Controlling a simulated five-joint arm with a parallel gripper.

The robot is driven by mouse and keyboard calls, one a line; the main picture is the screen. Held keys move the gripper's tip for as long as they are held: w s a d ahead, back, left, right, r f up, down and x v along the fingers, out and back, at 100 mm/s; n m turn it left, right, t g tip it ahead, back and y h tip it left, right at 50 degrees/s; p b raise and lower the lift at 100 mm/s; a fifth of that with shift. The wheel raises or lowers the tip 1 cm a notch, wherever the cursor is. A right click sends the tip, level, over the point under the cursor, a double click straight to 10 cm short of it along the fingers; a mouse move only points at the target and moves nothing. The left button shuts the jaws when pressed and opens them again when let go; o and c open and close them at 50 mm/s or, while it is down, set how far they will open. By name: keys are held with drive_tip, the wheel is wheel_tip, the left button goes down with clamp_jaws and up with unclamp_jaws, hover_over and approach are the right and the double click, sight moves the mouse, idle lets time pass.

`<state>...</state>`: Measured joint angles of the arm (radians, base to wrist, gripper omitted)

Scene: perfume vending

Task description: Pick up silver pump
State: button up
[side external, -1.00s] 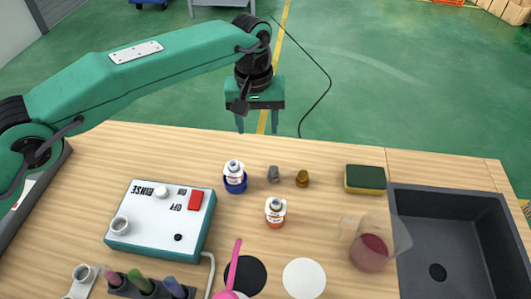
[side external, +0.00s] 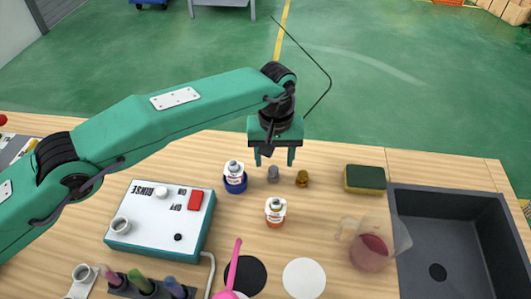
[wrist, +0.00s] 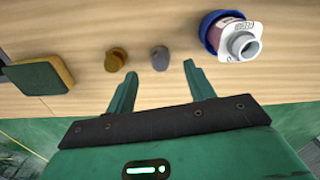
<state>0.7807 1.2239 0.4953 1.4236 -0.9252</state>
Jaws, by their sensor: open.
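The silver pump (side external: 273,174) is a small grey piece standing on the wooden table, between a blue-based bottle and a gold pump. In the wrist view the silver pump (wrist: 160,58) lies just beyond the fingertips, roughly in line with the gap between them. My gripper (side external: 274,163) is open and empty, above the table's far edge and close behind the silver pump. In the wrist view both fingers of my gripper (wrist: 161,65) are spread apart. The gold pump (side external: 302,179) stands just right of the silver one; it also shows in the wrist view (wrist: 116,59).
The blue-based bottle (side external: 235,178) is close left of the silver pump. An orange bottle (side external: 275,211) stands in front. A sponge (side external: 365,179), a jug of red liquid (side external: 370,250) and a dark sink (side external: 440,220) are to the right. A rinse box (side external: 160,218) is at left.

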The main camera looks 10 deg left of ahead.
sight(274, 169)
drive_tip(key=shift+f, duration=0.1)
drive_tip(key=shift+f, duration=2.5)
drive_tip(key=c, duration=1)
